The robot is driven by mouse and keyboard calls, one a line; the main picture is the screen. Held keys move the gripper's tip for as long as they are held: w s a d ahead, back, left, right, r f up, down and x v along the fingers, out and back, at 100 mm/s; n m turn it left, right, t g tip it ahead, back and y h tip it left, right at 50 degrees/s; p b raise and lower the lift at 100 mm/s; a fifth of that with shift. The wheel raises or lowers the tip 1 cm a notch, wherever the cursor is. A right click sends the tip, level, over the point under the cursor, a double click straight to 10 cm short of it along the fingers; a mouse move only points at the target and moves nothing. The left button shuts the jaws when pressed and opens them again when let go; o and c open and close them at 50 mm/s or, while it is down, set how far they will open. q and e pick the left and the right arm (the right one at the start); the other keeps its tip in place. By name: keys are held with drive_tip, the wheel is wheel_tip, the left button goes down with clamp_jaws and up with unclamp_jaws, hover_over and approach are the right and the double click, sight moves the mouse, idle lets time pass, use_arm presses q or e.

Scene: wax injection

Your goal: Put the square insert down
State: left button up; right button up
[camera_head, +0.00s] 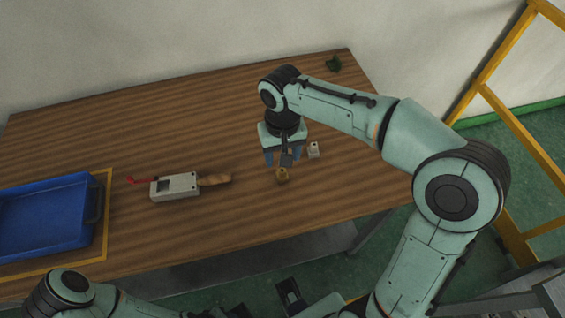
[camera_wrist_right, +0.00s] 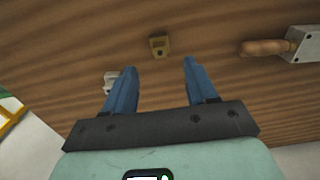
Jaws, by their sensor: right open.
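A small brass-coloured block (camera_head: 282,175) stands on the wooden table just in front of my right gripper (camera_head: 283,160). A small pale grey block (camera_head: 314,150) stands on the table to its right. I cannot tell which of the two is the square insert. In the right wrist view the brass block (camera_wrist_right: 159,46) lies ahead of the gap between the blue fingers (camera_wrist_right: 160,68), apart from them. The grey block (camera_wrist_right: 112,79) is partly hidden behind the left finger. My right gripper is open with nothing between its fingers.
A grey metal tool with a wooden handle (camera_head: 215,179) and a red lever (camera_head: 143,181) lies left of the brass block. A blue tray (camera_head: 92,222) is at the table's left. A small dark green object (camera_head: 333,63) sits at the far edge. The table (camera_head: 150,130) behind is clear.

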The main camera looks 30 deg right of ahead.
sight(283, 170)
wheel_tip(283, 170, up, 4)
drive_tip(key=shift+f, duration=0.2)
idle(0.5)
